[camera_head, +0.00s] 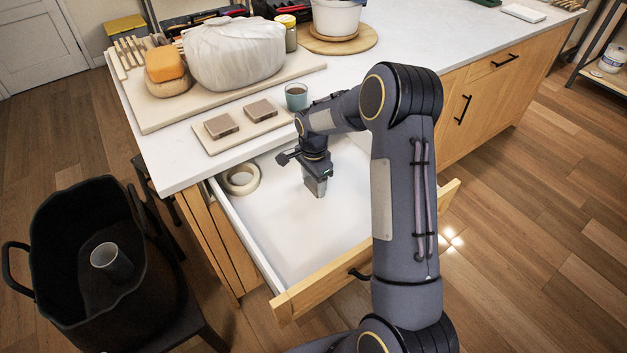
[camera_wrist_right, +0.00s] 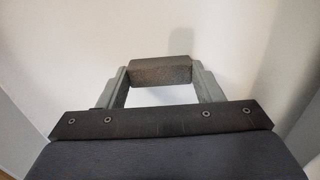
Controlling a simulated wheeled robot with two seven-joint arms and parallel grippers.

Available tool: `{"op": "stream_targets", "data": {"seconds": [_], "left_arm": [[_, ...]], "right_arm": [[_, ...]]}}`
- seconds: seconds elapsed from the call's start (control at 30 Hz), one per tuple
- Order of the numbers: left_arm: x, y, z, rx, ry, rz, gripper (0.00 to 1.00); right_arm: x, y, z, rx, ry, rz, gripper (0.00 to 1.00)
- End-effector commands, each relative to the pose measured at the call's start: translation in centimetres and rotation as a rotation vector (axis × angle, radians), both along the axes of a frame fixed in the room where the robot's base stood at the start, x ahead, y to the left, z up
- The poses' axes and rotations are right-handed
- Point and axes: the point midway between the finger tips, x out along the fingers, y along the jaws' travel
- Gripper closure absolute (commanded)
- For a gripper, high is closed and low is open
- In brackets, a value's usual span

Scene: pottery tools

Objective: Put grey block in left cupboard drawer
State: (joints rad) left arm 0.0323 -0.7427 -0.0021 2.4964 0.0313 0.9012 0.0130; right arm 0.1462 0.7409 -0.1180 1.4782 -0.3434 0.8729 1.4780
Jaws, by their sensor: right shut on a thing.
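The left cupboard drawer (camera_head: 297,237) is pulled open, with a white inside and a wooden front. My right gripper (camera_head: 316,188) points down inside the drawer's outline, towards its back. In the right wrist view the grey block (camera_wrist_right: 160,71) is clamped between the two fingertips, with the white drawer surface behind it. Whether the block touches the drawer floor I cannot tell. In the head view the block is hard to tell apart from the fingers. My left gripper is not in view.
A tape roll (camera_head: 241,179) lies in the drawer's back left corner. A board with two brown blocks (camera_head: 221,126) and a teal cup (camera_head: 296,97) stand on the counter above. A black bucket (camera_head: 57,225) stands at left. The drawer's front part is clear.

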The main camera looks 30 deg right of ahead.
Motion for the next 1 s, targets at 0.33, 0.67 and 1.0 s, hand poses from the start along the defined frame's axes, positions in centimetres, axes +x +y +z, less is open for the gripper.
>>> {"op": "stream_targets", "data": {"seconds": [0.33, 0.67, 1.0], "left_arm": [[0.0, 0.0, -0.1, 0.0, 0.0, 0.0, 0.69], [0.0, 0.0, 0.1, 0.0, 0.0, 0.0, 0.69], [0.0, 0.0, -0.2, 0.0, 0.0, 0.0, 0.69]], "right_arm": [[0.0, 0.0, -0.1, 0.0, 0.0, 0.0, 0.18], [0.1, 0.0, 2.0, -0.001, -0.003, 0.0, 0.18], [0.1, 0.0, 9.2, 0.0, -0.003, 0.0, 0.18]]}}
